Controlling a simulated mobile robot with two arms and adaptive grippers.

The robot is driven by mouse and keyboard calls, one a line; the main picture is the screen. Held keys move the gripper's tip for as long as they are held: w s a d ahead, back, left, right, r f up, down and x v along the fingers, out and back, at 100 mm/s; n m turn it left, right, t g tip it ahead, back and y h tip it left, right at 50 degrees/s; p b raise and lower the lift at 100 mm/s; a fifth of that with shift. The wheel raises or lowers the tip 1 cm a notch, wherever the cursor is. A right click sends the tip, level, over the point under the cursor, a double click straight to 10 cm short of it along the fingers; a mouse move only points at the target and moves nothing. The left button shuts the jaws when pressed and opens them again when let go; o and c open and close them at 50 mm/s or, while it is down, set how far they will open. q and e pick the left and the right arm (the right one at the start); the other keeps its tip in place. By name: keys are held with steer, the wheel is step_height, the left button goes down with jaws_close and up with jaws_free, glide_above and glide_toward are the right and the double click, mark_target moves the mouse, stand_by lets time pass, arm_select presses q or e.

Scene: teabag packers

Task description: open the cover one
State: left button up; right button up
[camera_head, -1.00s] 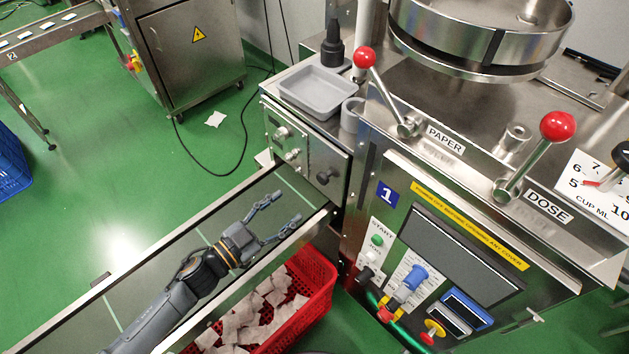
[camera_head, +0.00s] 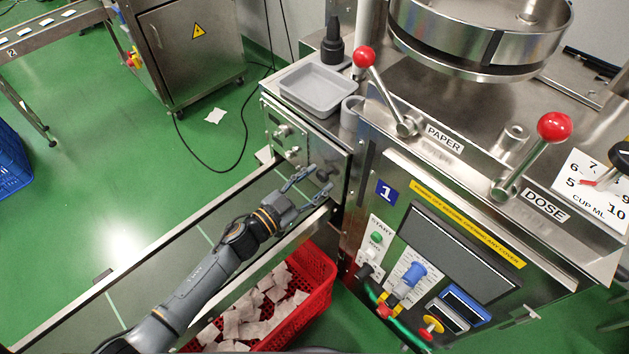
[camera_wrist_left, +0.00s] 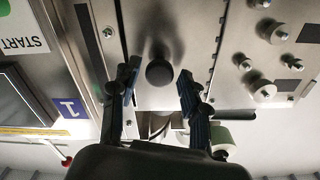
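The cover is a steel panel (camera_head: 337,163) on the left side of packer 1, with a round black knob (camera_head: 323,175) on it. In the left wrist view the knob (camera_wrist_left: 159,73) stands out from the panel (camera_wrist_left: 150,25), between and ahead of the fingertips. My left gripper (camera_head: 312,183) is open, with its fingers pointing at the knob and one on each side of it. It also shows in the left wrist view (camera_wrist_left: 158,82). I see no contact with the knob. My right gripper is not in view.
A conveyor (camera_head: 150,247) runs below my left arm. Packer 1's front has buttons and a dark screen (camera_head: 455,262). A grey tray (camera_head: 316,86) sits on top. Levers with red balls (camera_head: 555,127) rise above.

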arm_select(q)
jaws_close()
